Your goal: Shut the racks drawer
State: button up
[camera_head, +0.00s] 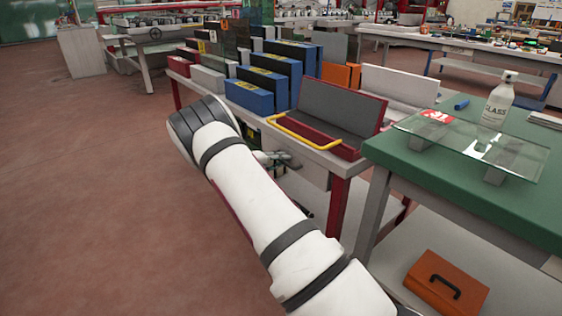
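A dark red drawer-like unit (318,134) with a yellow bar handle (303,136) sits at the front edge of a grey bench, right of centre. Its red part juts forward below a slanted grey panel (341,107). I cannot tell how far it is pulled out. My white arm reaches in from the bottom right and bends back near the bench. My gripper (279,161) shows as a small dark shape just below and left of the handle, partly hidden by my arm. Its fingers are too small and dark to tell open from shut. I see no clear contact with the handle.
Blue boxes (249,97) and other upright boxes line the bench to the left. A green table (403,166) on the right carries a glass sheet (471,145) and a bottle (497,100). An orange case (446,283) lies on its lower shelf. The floor at left is clear.

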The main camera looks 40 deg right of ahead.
jog(key=v, duration=1.2)
